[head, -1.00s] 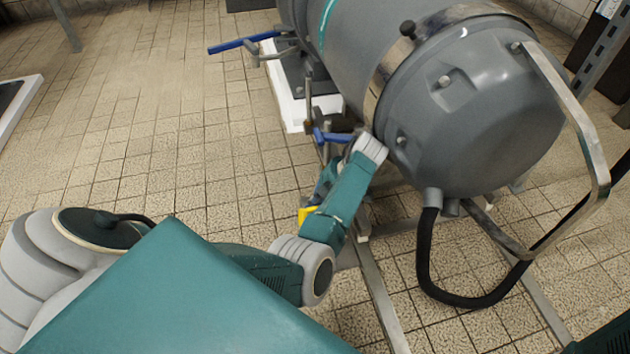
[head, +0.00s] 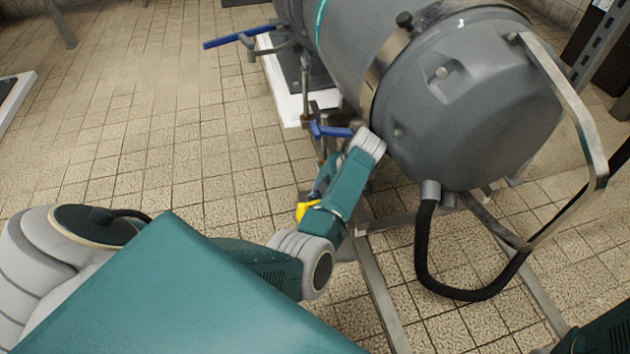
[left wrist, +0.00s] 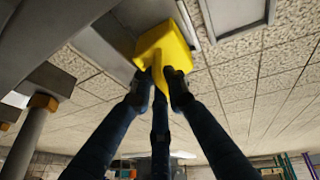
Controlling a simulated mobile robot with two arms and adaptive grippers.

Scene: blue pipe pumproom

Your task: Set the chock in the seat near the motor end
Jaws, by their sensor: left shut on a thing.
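The yellow chock (left wrist: 162,50) is a small block with a handle-like tab in the left wrist view. The fingers of my left gripper (left wrist: 160,84) are shut on that tab. The chock is up against or close beside a grey metal frame (left wrist: 108,40); I cannot tell whether they touch. In the head view a bit of the yellow chock (head: 306,211) shows beside my left forearm, low beside the large grey machine (head: 470,100). My left gripper is mostly hidden there by the arm. I cannot make out the seat clearly. My right gripper is out of view.
Blue-handled valves (head: 330,131) and thin pipes stand just beyond my left wrist. A black hose (head: 425,260) loops from the machine's end, near a bent metal bar (head: 575,95). Frame rails (head: 380,295) run along the floor. Tiled floor (head: 130,130) is open at the left.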

